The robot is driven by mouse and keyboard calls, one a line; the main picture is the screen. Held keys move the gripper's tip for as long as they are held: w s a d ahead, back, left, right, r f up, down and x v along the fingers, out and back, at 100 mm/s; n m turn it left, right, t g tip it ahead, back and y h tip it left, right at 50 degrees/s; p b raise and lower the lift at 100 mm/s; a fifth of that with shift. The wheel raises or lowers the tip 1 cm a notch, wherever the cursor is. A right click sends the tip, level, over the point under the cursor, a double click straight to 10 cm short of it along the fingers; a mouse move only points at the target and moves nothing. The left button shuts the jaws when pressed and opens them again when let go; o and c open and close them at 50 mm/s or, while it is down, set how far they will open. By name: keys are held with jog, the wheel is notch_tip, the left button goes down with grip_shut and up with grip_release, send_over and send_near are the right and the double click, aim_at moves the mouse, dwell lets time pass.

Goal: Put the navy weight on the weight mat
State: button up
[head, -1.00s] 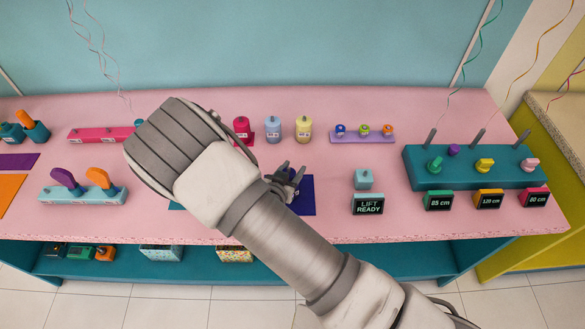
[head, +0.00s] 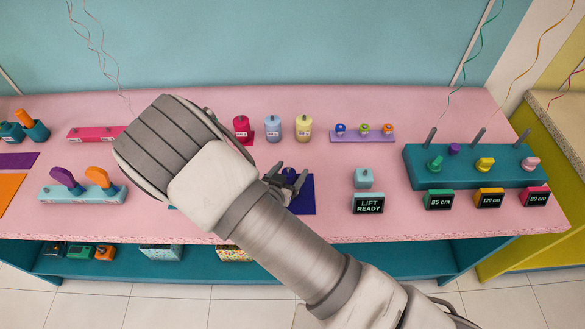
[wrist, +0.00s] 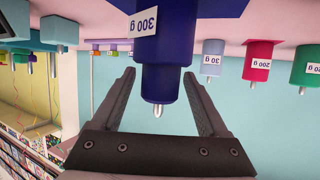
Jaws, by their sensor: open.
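The navy weight (wrist: 165,40), labelled 300 g, shows large in the wrist view, which is upside down. It stands upright, and its narrower top and pale metal tip lie between my fingers. My gripper (wrist: 160,98) is open, one finger on each side of the weight's top, with visible gaps. In the head view my gripper (head: 287,180) is over the navy mat (head: 305,205), and my arm hides part of this area. The weight seems to stand on that navy mat; its base is only partly visible.
Red (head: 242,128), light blue (head: 273,128) and yellow (head: 304,127) weights stand behind. A purple tray (head: 362,138) holds small pieces.

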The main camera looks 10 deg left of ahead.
jog(key=v, duration=1)
jog(key=shift+s+b, duration=0.2)
jog(key=shift+b, duration=0.25)
jog(key=w+r+m+g+y, duration=0.1)
jog(key=w+r+g+y, duration=0.45)
jog(key=r, duration=0.45)
jog(key=d+r+n+y, duration=0.1)
jog(key=d+r, duration=0.2)
jog(key=r, duration=0.2)
jog(key=d+r+n, duration=0.1)
jog(key=d+r, duration=0.2)
jog(key=r, duration=0.3)
jog(key=s+d+r+g+h, duration=0.1)
jog(key=s+d+r+h, duration=0.1)
jog(key=s+d+r, duration=0.2)
jog(key=s+d+r+g+h, duration=0.1)
jog(key=s+d+r+h, duration=0.1)
jog(key=s+d, duration=0.8)
jog(key=d+r, duration=0.1)
jog(key=d, duration=0.6)
jog(key=shift+s+d+r+n, duration=0.35)
jog(key=shift+d+n, duration=0.05)
